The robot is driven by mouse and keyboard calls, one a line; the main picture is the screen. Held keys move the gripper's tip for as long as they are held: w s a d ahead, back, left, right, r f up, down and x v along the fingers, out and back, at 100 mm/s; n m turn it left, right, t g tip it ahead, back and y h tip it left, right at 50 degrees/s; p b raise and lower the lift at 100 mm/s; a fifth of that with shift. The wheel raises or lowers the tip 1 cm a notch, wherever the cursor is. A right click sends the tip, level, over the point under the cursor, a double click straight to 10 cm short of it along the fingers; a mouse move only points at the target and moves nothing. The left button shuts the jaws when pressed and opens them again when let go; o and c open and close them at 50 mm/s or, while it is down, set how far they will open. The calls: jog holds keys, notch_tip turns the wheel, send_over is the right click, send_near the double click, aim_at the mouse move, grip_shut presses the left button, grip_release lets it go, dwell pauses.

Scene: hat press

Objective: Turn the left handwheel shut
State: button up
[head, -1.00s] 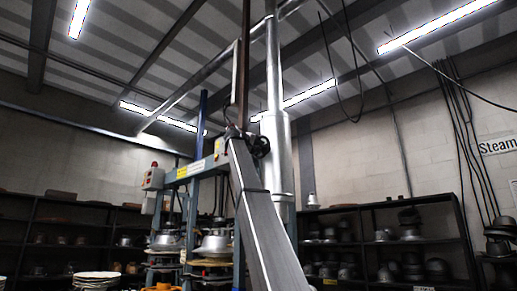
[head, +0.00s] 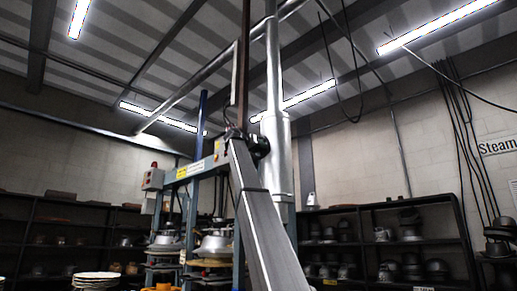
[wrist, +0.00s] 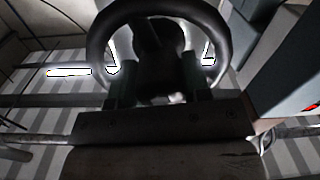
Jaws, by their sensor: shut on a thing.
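A black handwheel (wrist: 98,38) fills the top of the wrist view, with its round rim, a spoke and the dark hub showing. My gripper (wrist: 160,90) is shut on the handwheel, its two dark fingers at the lower part of the wheel. The exact contact is too dark to make out. In the head view the handwheel is a small dark shape (head: 261,146) at the far end of my arm, in front of the silver pipe. My fingers cannot be made out there.
The blue-grey press frame (head: 192,170) with metal hat moulds (head: 215,243) stands left of my arm. The thick silver pipe (head: 276,165) rises close behind the wheel. Dark shelves (head: 375,240) with moulds line the back wall.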

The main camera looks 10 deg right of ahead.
jog(key=shift+f+m, duration=0.1)
jog(key=shift+m, duration=1.7)
jog(key=shift+s, duration=0.1)
jog(key=o, duration=0.7)
jog(key=shift+c, duration=0.2)
